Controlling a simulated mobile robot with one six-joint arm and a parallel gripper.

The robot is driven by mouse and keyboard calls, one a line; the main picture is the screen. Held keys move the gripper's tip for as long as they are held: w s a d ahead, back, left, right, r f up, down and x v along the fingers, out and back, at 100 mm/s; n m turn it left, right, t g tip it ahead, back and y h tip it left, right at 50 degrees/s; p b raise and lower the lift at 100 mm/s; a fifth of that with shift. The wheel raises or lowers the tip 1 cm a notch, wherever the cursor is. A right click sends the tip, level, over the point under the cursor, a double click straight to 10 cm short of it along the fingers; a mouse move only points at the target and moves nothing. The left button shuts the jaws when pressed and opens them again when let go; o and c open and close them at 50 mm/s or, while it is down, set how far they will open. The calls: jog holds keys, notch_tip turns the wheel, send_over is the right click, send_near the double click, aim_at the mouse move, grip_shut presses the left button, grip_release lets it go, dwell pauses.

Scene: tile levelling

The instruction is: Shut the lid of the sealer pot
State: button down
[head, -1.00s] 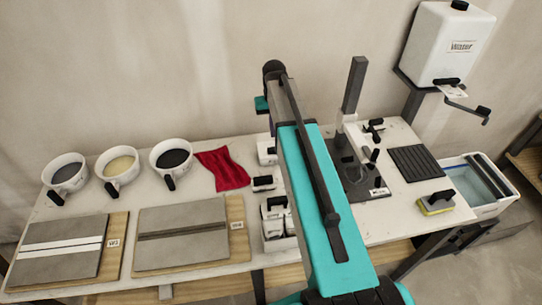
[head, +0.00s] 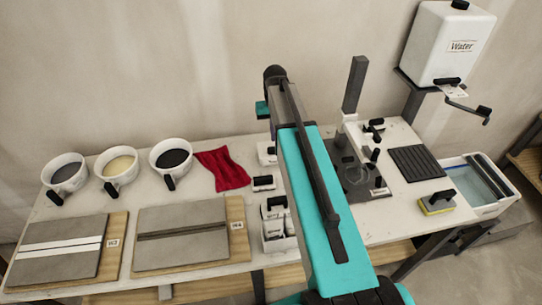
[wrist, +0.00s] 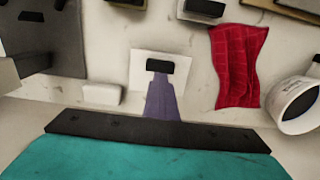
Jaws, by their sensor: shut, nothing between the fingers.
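My gripper (wrist: 160,98) is shut, its purple fingers seen close up in the wrist view. The fingers overlap a white square thing (wrist: 138,78) with a black part at its middle. It may be the sealer pot, but its name is not readable. In the head view a small white container (head: 264,149) with a black part shows just left of my arm, below the arm's end. I cannot tell whether my fingertips touch the white thing, nor how its lid stands. My arm hides part of this area.
A red cloth (head: 223,169) lies to the left, with a dark-filled cup (head: 171,158) beyond it. A white block (wrist: 101,95) sits beside the square thing in the wrist view. A tray of small packs (head: 279,230) and a dark stand (head: 352,175) are near my arm.

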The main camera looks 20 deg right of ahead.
jog(key=shift+s+f, duration=0.15)
jog(key=shift+f, duration=0.05)
jog(key=shift+s+f, duration=0.15)
jog(key=shift+f, duration=0.2)
jog(key=c, duration=2.5)
grip_release()
jog(key=o, duration=1.5)
jog(key=shift+r, duration=0.15)
jog(key=shift+r+p, duration=2.2)
jog(key=shift+r, duration=1.7)
